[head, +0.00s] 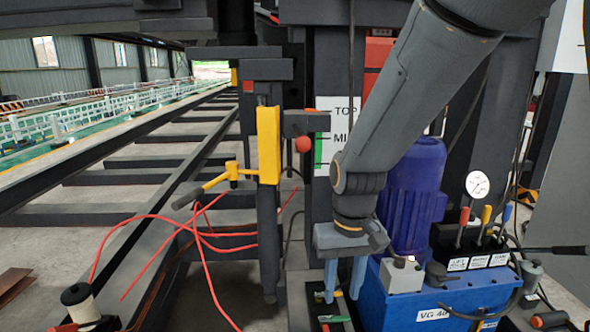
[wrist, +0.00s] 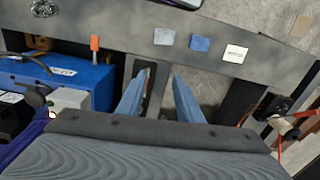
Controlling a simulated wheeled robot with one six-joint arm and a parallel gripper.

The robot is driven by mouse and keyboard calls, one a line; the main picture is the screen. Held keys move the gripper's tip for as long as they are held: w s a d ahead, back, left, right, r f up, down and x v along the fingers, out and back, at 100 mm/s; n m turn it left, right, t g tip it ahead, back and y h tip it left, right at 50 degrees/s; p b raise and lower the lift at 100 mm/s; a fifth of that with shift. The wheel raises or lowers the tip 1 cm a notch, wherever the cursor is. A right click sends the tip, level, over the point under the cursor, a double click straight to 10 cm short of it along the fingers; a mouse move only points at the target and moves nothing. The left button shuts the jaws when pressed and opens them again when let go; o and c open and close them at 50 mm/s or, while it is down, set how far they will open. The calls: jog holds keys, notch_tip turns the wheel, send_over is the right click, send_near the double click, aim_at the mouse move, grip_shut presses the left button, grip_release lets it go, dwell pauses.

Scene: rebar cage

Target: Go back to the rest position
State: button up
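My gripper (head: 343,292) hangs pointing down in the head view, just left of the blue hydraulic unit (head: 400,305). Its two blue fingers stand apart with a gap between them, and I see nothing held. In the wrist view my gripper (wrist: 163,73) also shows spread fingers, with a grey beam and a dark slot beyond them. The grey beam (wrist: 270,65) carries a light blue pad (wrist: 164,36), a blue pad (wrist: 200,43) and a white label (wrist: 236,54). My arm comes down from the upper right.
A purple-blue motor (head: 412,195), a gauge (head: 478,185) and several levers stand close right of my gripper. A yellow bracket (head: 268,145) and a red-knobbed lever (head: 303,143) are to its left. Red cables (head: 205,265) loop at lower left.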

jog(key=s+d+r, duration=0.1)
jog(key=s+r, duration=0.2)
jog(key=s, duration=0.4)
jog(key=s+d+r, duration=0.1)
jog(key=s+r, duration=0.2)
jog(key=s, duration=0.4)
jog(key=d+r+m+p, duration=0.1)
jog(key=d+r+p, duration=0.6)
jog(key=p, duration=0.7)
jog(key=shift+w+d+m, duration=0.25)
jog(key=shift+d+m, duration=0.05)
jog(key=shift+m, duration=0.1)
